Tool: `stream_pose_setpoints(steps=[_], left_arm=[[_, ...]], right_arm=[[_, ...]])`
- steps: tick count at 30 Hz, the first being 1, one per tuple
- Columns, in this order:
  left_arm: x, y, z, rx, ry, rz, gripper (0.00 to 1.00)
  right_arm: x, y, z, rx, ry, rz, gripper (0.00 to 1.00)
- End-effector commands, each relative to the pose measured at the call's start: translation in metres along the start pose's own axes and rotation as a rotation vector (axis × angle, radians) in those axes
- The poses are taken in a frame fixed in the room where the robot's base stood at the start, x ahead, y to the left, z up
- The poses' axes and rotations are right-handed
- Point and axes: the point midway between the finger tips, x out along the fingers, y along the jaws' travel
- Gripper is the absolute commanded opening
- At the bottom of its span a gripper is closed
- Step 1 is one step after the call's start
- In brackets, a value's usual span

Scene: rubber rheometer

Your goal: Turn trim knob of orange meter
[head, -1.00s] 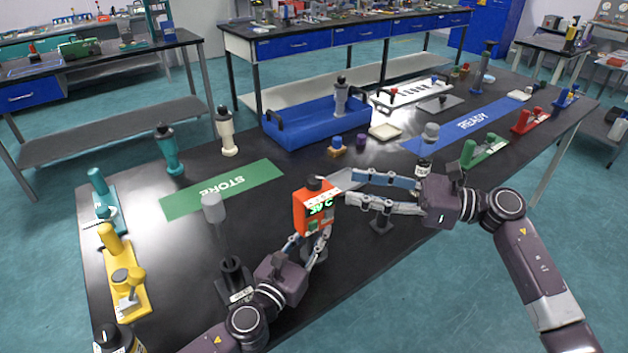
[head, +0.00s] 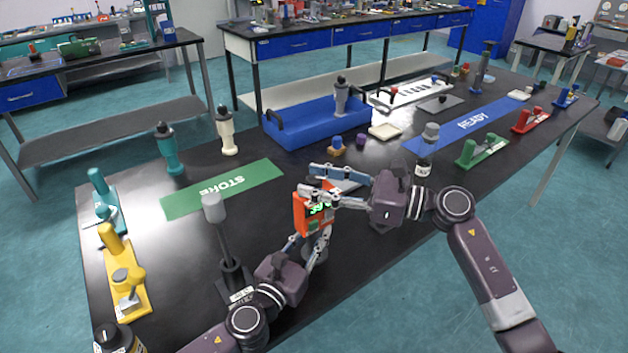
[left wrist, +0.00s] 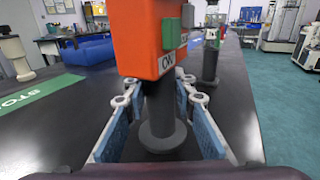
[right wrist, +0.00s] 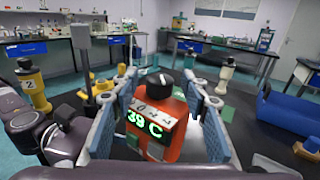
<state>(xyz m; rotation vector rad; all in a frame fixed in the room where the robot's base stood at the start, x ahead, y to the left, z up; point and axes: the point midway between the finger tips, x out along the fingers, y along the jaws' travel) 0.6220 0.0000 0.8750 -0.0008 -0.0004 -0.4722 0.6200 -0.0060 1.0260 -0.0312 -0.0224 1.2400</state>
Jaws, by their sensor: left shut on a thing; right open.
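The orange meter (head: 311,214) stands upright on a dark post and round base; its green display reads 39 C in the right wrist view (right wrist: 146,133). Its black trim knob (right wrist: 158,82) sits on top, with a white pointer mark and a white scale panel below. My left gripper (left wrist: 160,100) is shut on the meter's dark post, just under the orange body. My right gripper (right wrist: 161,88) is open, with one finger on each side of the meter's upper part and knob; gaps show beside the knob. In the head view the right fingers partly hide the knob.
A grey-topped stand (head: 225,245) rises left of the meter, close to my left gripper. The green STORE mat (head: 222,190) lies behind it. A blue tray (head: 310,125) is at the back, and the blue READY mat (head: 465,125) is at the right.

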Motion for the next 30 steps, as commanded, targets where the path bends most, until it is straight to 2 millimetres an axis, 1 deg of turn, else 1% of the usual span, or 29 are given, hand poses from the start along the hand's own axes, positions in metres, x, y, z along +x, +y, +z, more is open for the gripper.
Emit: stream_pose_setpoints(steps=[3, 12, 23, 30], left_arm=[[-0.0002, 0.0002, -0.001, 0.0, 0.002, 0.001, 0.0], [-0.0002, 0.0004, -0.001, 0.0, 0.002, 0.001, 0.0], [-0.0002, 0.0005, -0.001, 0.0, 0.002, 0.001, 0.0], [-0.0002, 0.0006, -0.001, 0.0, 0.002, 0.001, 0.0]], right_arm=[[0.0071, 0.0004, 0.0, 0.0, 0.0, 0.001, 0.42], [0.0084, 0.0003, -0.0002, 0.0, 0.001, 0.0, 0.41], [0.0081, 0.0002, -0.0002, -0.001, 0.001, 0.0, 0.01], [0.0088, -0.0012, -0.0009, 0.001, 0.004, 0.035, 0.0]])
